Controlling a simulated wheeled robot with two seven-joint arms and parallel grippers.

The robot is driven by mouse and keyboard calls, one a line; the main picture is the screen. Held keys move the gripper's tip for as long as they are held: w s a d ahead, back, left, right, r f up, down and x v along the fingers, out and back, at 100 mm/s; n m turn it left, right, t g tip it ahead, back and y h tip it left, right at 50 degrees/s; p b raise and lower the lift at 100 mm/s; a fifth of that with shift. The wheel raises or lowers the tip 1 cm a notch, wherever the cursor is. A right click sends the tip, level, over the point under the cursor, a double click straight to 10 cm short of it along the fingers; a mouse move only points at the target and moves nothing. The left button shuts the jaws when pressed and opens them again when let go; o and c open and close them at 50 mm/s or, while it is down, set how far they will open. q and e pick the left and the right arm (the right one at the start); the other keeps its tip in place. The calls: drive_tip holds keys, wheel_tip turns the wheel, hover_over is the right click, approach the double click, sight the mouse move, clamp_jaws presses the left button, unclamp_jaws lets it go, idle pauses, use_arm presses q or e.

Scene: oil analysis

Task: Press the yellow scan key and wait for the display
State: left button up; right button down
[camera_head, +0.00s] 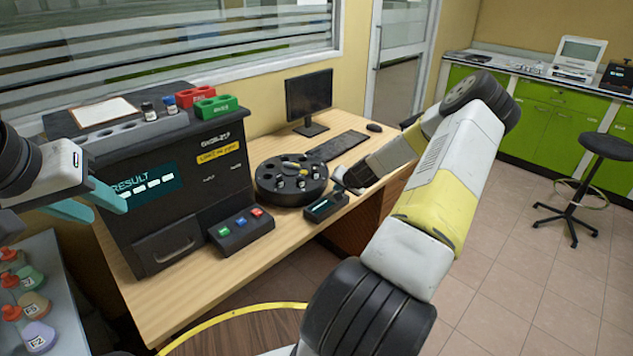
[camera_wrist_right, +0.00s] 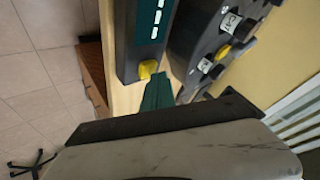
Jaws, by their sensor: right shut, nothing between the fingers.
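The yellow scan key (camera_wrist_right: 147,69) shows in the right wrist view at the near end of a small dark device (camera_wrist_right: 130,40). The device's teal display (camera_wrist_right: 153,18) carries a row of white marks. In the head view the device (camera_head: 326,207) lies at the desk's front edge, and its key is not clear there. My right gripper (camera_wrist_right: 158,92) is shut and empty, with its teal fingertips close beside the key; I cannot tell whether they touch it. My left gripper (camera_head: 98,203) is open and empty, in front of the black analyser (camera_head: 170,215).
A round black carousel (camera_head: 291,182) with vials stands right behind the device. The analyser's RESULT screen (camera_head: 146,188) shows white dashes. A block with coloured buttons (camera_head: 240,231), a keyboard (camera_head: 338,145) and a monitor (camera_head: 309,95) are on the desk. Flasks (camera_head: 25,300) stand at the lower left.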

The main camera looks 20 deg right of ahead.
drive_tip(key=shift+f, duration=0.55)
idle(0.4)
drive_tip(key=shift+r, duration=0.95)
drive_tip(key=shift+r, duration=2.5)
